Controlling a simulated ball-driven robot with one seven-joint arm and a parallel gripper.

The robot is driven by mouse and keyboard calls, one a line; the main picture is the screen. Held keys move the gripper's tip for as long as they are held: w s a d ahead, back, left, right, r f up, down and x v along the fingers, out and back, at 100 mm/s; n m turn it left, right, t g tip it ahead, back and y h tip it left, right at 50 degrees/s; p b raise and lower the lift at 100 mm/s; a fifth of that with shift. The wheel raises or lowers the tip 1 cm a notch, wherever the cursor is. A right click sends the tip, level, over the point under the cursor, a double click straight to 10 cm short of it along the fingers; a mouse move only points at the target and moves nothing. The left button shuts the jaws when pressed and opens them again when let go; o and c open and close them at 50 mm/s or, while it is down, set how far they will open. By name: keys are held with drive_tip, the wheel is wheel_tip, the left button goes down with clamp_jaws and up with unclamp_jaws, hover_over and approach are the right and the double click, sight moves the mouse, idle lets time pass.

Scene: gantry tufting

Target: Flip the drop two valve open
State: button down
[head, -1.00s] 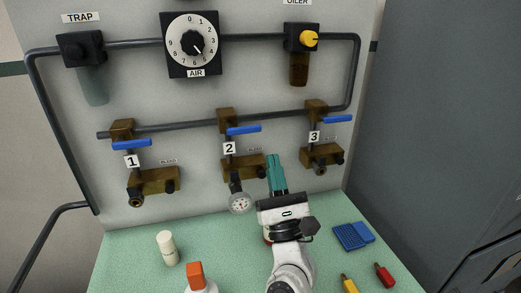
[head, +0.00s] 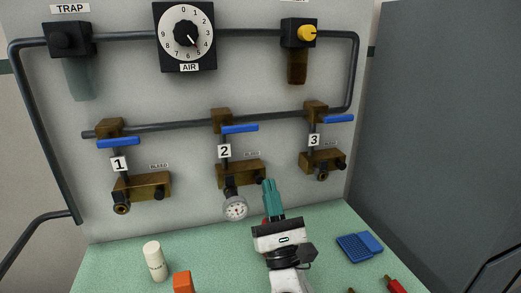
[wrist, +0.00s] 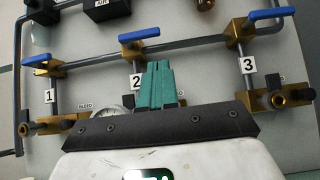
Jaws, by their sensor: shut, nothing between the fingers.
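The drop two valve has a blue lever handle (head: 240,129) on a brass body (head: 221,121), above the "2" label (head: 224,151). The lever lies roughly level, pointing right, crosswise to its drop pipe. In the wrist view the lever (wrist: 140,35) also shows, beyond my fingertips. My gripper (head: 269,184) has teal fingers held together with nothing between them. It is below and right of the lever, near the lower brass block (head: 240,174) of drop two, apart from the lever. In the wrist view the fingers (wrist: 157,67) partly cover the lower part of drop two.
Drop one's lever (head: 118,142) and drop three's lever (head: 338,118) flank it. A round gauge (head: 235,208) hangs under drop two, close to my gripper. The green bench holds a pale bottle (head: 155,261), an orange-capped item (head: 183,282) and a blue item (head: 358,247).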

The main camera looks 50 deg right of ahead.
sight(239, 127)
drive_tip(key=p+x, duration=0.4)
drive_tip(key=x, duration=0.6)
drive_tip(key=shift+d+n+y+b, duration=0.1)
drive_tip(key=shift+n+y+b, duration=0.2)
drive_tip(key=shift+n+b, duration=0.2)
